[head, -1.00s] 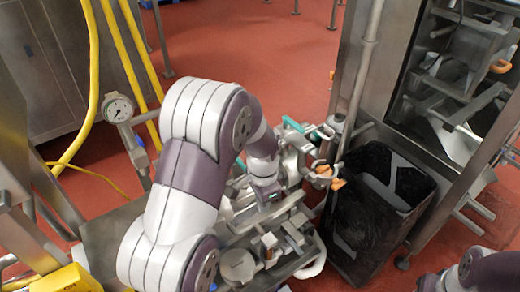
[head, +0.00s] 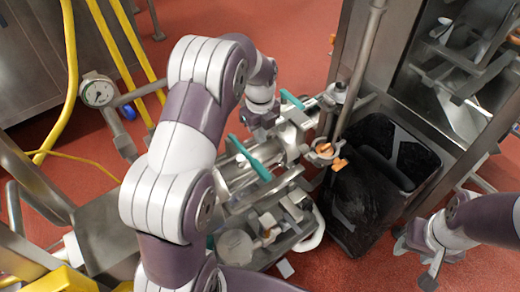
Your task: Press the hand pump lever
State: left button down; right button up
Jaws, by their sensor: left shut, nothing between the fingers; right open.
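A steel pump assembly (head: 237,170) stands at the centre, with a long teal-handled bar (head: 250,158) and a second, shorter teal handle (head: 291,99). I cannot tell for sure which is the hand pump lever. My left gripper (head: 264,124) is shut and empty, pointing down just above and behind the long teal bar. Whether it touches the metal there is unclear. My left arm hides part of the assembly's left side. My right gripper (head: 413,262) is open and empty at the lower right, over the red floor, apart from the assembly.
A black bin (head: 402,150) stands right of the assembly, beside a steel frame. Orange-topped fittings (head: 324,151) sit between them. A dial gauge (head: 97,91) and yellow hoses are at left. Red floor is open behind the assembly.

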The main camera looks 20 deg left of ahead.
aim_at(260, 169)
pick_arm(q)
notch_tip(260, 169, down, 13)
jog(key=shift+p, duration=1.1)
jog(key=shift+s+f, duration=0.1)
jog(key=shift+f, duration=0.1)
